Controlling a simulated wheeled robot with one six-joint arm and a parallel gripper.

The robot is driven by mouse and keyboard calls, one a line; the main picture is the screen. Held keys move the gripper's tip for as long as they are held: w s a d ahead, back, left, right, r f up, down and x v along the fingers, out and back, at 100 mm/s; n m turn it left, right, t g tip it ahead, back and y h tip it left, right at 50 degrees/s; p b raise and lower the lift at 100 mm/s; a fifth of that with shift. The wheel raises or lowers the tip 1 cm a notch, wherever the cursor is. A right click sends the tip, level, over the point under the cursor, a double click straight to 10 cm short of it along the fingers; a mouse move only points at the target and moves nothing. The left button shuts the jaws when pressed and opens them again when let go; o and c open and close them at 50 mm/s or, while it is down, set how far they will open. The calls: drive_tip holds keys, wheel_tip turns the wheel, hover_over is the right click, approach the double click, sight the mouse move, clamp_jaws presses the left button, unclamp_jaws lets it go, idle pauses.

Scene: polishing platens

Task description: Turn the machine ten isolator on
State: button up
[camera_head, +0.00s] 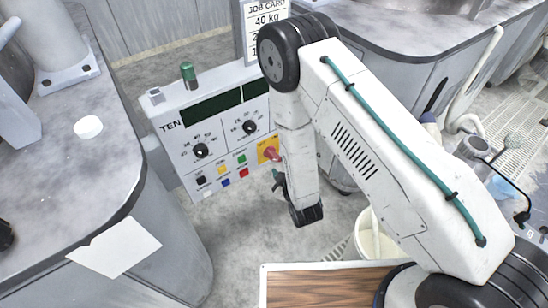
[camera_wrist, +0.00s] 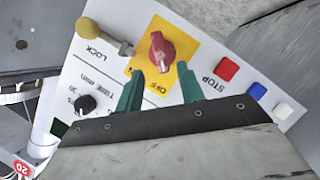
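The machine ten isolator is a red rotary knob (camera_wrist: 161,50) on a yellow plate (camera_wrist: 186,50), beside a printed OFF label. In the head view the red knob (camera_head: 271,154) sits at the lower right of the panel marked TEN (camera_head: 215,130), partly behind my arm. My gripper (camera_wrist: 160,70) has two green fingers, set apart with nothing held. Its fingertips are just short of the knob, one to each side of it in the wrist view. I cannot tell whether they touch it. In the head view my gripper (camera_head: 279,180) is mostly hidden by my wrist.
A yellow-ended peg (camera_wrist: 90,29) marked LOCK stands out beside the yellow plate. Red (camera_wrist: 227,68), blue (camera_wrist: 257,90) and white (camera_wrist: 284,110) buttons lie on the other side, and a black dial (camera_wrist: 86,104) is nearby. A green lamp (camera_head: 188,74) tops the panel.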

sight(275, 160)
drive_tip(key=shift+f, duration=0.2)
drive_tip(key=shift+w+a+f, duration=0.1)
drive_tip(key=shift+w+a, duration=0.05)
drive_tip(key=shift+w, duration=0.1)
drive_tip(key=x, duration=0.6)
drive_tip(key=shift+w+a, duration=0.2)
drive_tip(key=shift+w, duration=0.2)
clamp_jaws()
